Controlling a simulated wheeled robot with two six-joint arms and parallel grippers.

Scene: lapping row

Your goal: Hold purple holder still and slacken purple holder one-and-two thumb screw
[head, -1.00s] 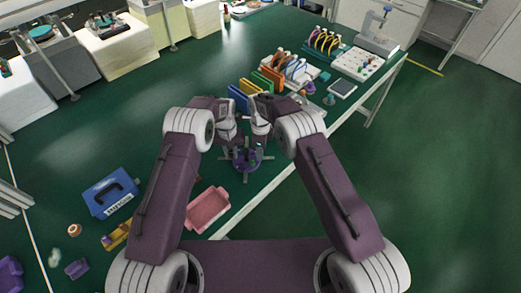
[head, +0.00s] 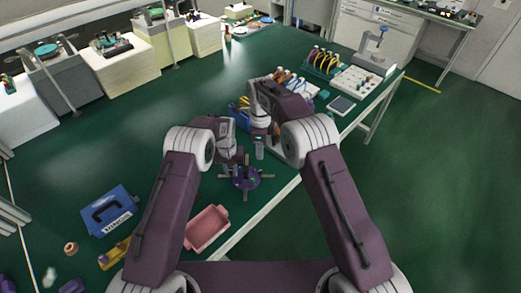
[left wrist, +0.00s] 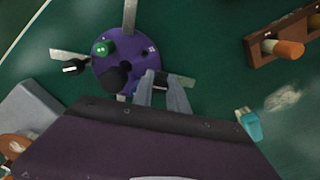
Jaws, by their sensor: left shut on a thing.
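The purple holder (head: 246,180) is a round disc with grey metal arms sticking out, on the green table near its front edge. It fills the upper left of the left wrist view (left wrist: 139,53), with a green knob (left wrist: 101,48) and black knobs (left wrist: 115,76) on or beside it. My left gripper (left wrist: 162,90) is shut on one grey arm of the holder, at the disc's edge. In the head view my left gripper (head: 238,163) is just behind the disc. My right gripper (head: 259,153) is behind the holder, apart from it; its jaw gap is too small to tell. Which knob is one-and-two is unclear.
A pink tray (head: 207,230) lies in front of the holder, to the left. A blue case (head: 110,208) is farther left. Racks of coloured items (head: 298,85) and a white block (head: 355,82) stand at the back right. A wooden rack (left wrist: 285,45) shows in the left wrist view.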

